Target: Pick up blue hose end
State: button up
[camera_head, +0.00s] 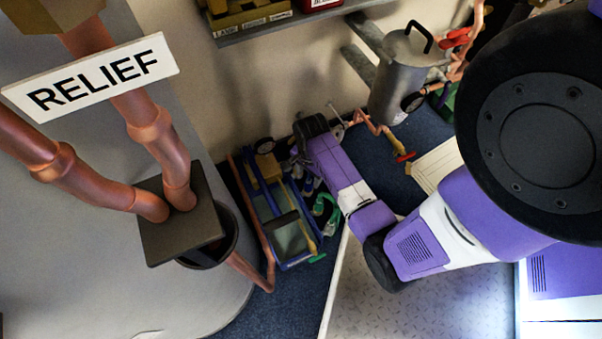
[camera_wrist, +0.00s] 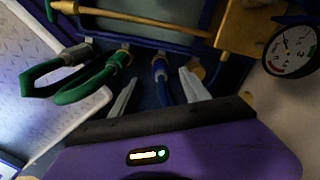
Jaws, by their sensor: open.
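The blue hose end (camera_wrist: 160,72) is in the wrist view, with a blue collar and a pale metallic part. It stands near the blue frame, between the pale fingers of my gripper (camera_wrist: 158,78). The fingers are apart, with a gap visible on each side of the hose end, and nothing is clamped. The lower part of the hose end runs down out of sight behind the dark edge of my gripper. In the head view my arm reaches down to the blue-framed cart (camera_head: 283,262); the fingers and the blue hose end are too small to make out there.
A round gauge (camera_wrist: 290,50) and a yellow block (camera_wrist: 243,27) are at the right. A copper pipe (camera_head: 250,220) runs beside the cart; a grey tank (camera_head: 398,80) stands behind.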

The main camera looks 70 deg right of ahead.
aim_at(307, 184)
jog(key=shift+d+f+b, duration=0.1)
jog(key=shift+f+b, duration=0.3)
jog(key=shift+f, duration=0.35)
jog(key=f+b, duration=0.1)
jog(key=f, duration=0.1)
jog(key=f+b, duration=0.3)
jog(key=f, duration=0.1)
jog(key=shift+w+a+f, duration=0.15)
jog(key=shift+a+f, duration=0.2)
jog(key=shift+r, duration=0.1)
grip_shut()
